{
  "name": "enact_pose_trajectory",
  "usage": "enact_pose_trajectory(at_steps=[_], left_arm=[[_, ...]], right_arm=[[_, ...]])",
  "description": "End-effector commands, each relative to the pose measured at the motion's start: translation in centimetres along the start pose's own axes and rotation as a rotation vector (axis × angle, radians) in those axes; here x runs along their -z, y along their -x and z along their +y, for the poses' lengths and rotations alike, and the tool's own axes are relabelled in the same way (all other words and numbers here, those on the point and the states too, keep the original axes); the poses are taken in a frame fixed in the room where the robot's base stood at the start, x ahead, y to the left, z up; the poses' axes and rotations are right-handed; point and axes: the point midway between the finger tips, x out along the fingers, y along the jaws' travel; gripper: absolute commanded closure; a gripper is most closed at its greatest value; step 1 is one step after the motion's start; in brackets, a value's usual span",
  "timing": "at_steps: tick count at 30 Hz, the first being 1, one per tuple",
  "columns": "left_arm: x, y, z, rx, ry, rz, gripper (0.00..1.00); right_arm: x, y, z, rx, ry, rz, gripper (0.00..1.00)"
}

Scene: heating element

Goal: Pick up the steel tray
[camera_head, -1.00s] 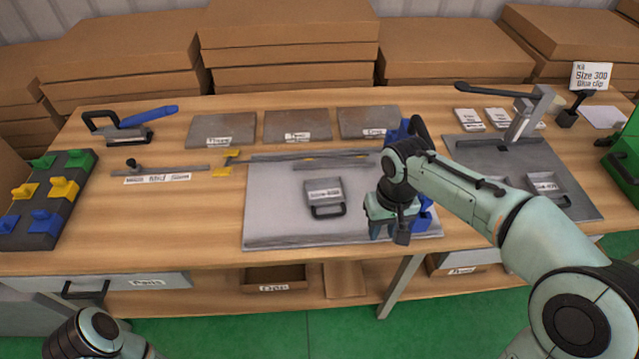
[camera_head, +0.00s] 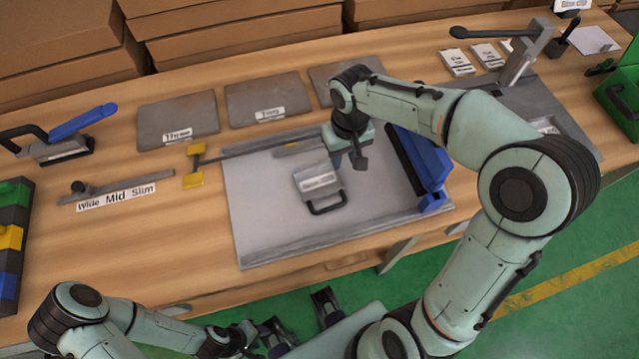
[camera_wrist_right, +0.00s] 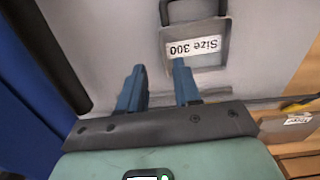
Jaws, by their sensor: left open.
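The small steel tray (camera_head: 320,183) has a black handle and a "Size 300" label. It lies on a large grey metal plate (camera_head: 265,240) in the middle of the bench. My right gripper (camera_head: 347,160) hangs just right of the tray's back edge in the head view. In the right wrist view, my right gripper (camera_wrist_right: 160,82) has its blue fingers apart with nothing between them. The tray (camera_wrist_right: 195,55) shows beyond the fingertips, apart from them. My left gripper (camera_head: 268,336) is open and low at the front, off the bench.
A blue and black fixture (camera_head: 425,165) stands right of the tray, near my right arm. Dark flat plates (camera_head: 178,118) lie behind, and a yellow-ended gauge (camera_head: 195,165) lies left. A press (camera_head: 515,55) stands at the back right.

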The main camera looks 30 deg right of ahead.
Motion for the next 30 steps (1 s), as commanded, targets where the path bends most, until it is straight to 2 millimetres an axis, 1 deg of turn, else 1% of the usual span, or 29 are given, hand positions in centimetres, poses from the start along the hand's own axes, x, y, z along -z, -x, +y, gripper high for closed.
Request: enact_pose_trajectory(at_steps=[1,3,10,18,21,27,28,29,30], left_arm=[[0.0,-0.2,-0.1,0.000,0.000,-0.001,0.57],[0.0,-0.3,-0.1,0.000,0.000,-0.001,0.57],[0.0,-0.5,-0.2,0.000,0.000,-0.001,0.57],[0.0,-0.9,-0.3,0.001,0.001,-0.002,0.57],[0.0,-0.9,-0.3,0.001,0.001,-0.002,0.57],[0.0,-0.9,-0.3,0.001,0.001,-0.002,0.57],[0.0,-0.9,-0.3,0.001,0.001,-0.002,0.57],[0.0,-0.9,-0.3,0.001,0.001,-0.002,0.57],[0.0,-0.9,-0.3,0.001,0.001,-0.002,0.57]], right_arm=[[-0.1,-1.0,0.0,-0.001,0.000,-0.004,0.67],[0.0,-1.9,0.0,-0.002,0.001,-0.003,0.67],[-0.1,-3.5,0.0,-0.001,0.000,-0.001,0.67],[-0.3,-7.4,-0.2,-0.001,0.000,-0.004,0.67],[-0.2,-8.0,-0.2,0.000,-0.001,0.000,0.67],[-0.2,-8.0,-0.2,0.000,-0.001,0.001,0.67],[-0.2,-8.0,-0.2,0.000,-0.001,0.001,0.70],[-0.2,-8.0,-0.2,0.000,-0.001,0.001,0.80],[-0.2,-8.0,-0.2,0.000,0.000,0.001,0.93]])
